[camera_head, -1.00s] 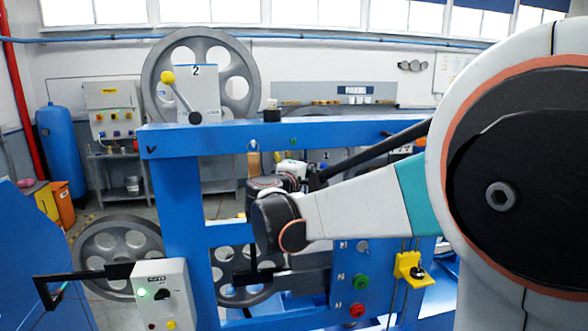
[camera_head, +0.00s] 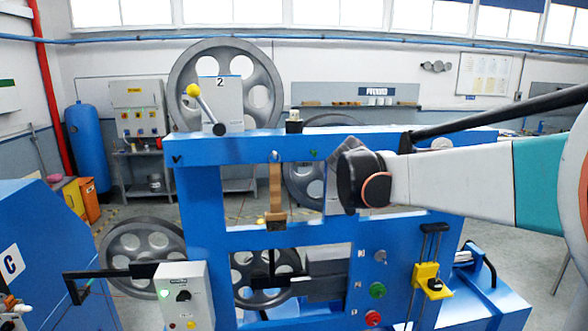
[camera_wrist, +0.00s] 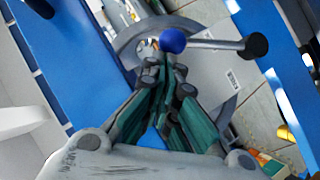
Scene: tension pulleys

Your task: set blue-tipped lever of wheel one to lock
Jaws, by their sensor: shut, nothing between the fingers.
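The blue-tipped lever shows in the wrist view: a blue ball (camera_wrist: 173,40) on a pale metal rod (camera_wrist: 215,44) that runs right to a dark round end (camera_wrist: 253,46). My gripper (camera_wrist: 166,68) is shut and empty, its green-padded fingertips just below the blue ball in the picture. I cannot tell whether they touch it. In the head view my arm's end hides the fingers, and the blue-tipped lever does not show. A grey wheel (camera_head: 303,180) stands partly hidden behind the blue frame and my arm; its number is not visible.
The blue frame (camera_head: 240,148) carries a yellow-tipped lever (camera_head: 207,108) by wheel two (camera_head: 265,75). Open floor lies at the right.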

